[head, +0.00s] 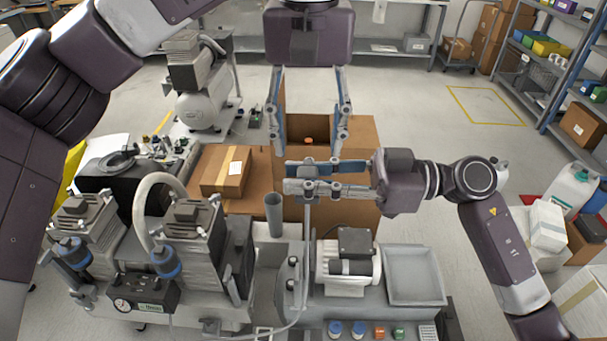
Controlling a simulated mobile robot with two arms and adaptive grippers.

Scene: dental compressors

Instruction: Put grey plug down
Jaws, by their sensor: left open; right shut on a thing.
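My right gripper (298,178) comes in from the right and points left. It is shut on the grey plug (307,173), which is mostly hidden between the fingers. A grey cable (306,235) hangs straight down from it toward the machine below. My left gripper (307,138) points down from above, with its fingers wide apart and nothing between them. It is just behind the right gripper, over an open cardboard box (355,133).
A twin-head compressor (190,240) stands at the left front. A motor (347,265) and an empty grey tray (414,275) are at the right front. A grey tube (274,214) stands close left of the cable. A closed carton (226,170) lies left of the open box.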

